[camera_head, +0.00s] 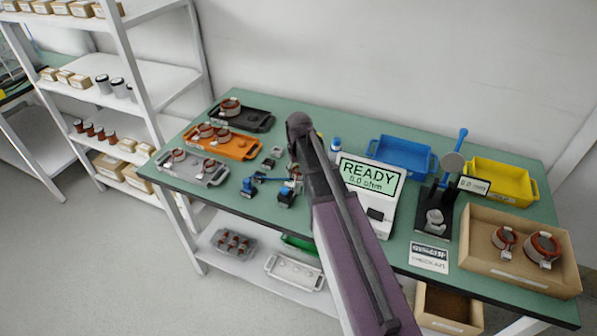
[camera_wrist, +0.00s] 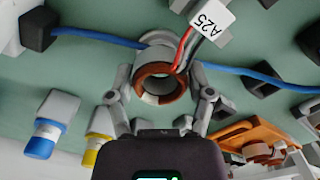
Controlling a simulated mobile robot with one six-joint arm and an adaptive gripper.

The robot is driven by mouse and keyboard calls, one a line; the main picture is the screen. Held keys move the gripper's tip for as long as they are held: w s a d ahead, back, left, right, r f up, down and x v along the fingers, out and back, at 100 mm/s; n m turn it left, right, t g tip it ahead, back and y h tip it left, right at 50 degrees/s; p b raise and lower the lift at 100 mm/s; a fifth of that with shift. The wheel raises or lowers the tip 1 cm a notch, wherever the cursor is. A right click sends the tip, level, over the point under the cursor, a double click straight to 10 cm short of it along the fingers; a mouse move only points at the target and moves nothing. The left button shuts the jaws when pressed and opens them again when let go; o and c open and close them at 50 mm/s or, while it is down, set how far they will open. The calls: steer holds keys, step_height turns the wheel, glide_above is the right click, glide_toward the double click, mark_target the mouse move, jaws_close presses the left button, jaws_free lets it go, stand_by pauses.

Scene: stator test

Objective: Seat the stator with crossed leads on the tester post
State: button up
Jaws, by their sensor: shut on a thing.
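In the wrist view my gripper (camera_wrist: 164,92) is shut on a stator (camera_wrist: 148,92), a grey ring with copper windings. One finger is on each side of it. A red lead and a dark lead (camera_wrist: 184,48) run close together up to a white tag marked A25 (camera_wrist: 209,22); I cannot tell whether they cross. The tester (camera_head: 372,190) shows READY and 0.0 ohm in the head view. My arm hides most of my gripper there, and I cannot make out the tester post. A blue cable (camera_wrist: 95,37) passes behind the held stator.
Black (camera_head: 262,122), orange (camera_head: 240,150) and grey (camera_head: 212,180) trays with stators stand at the left. Blue (camera_head: 402,152) and yellow (camera_head: 510,180) trays stand at the back right. A gauge stand (camera_head: 438,205) and a stator box (camera_head: 480,250) are at the right.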

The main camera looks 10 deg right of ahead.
steer(key=shift+f, duration=0.15)
steer(key=o, duration=1.2)
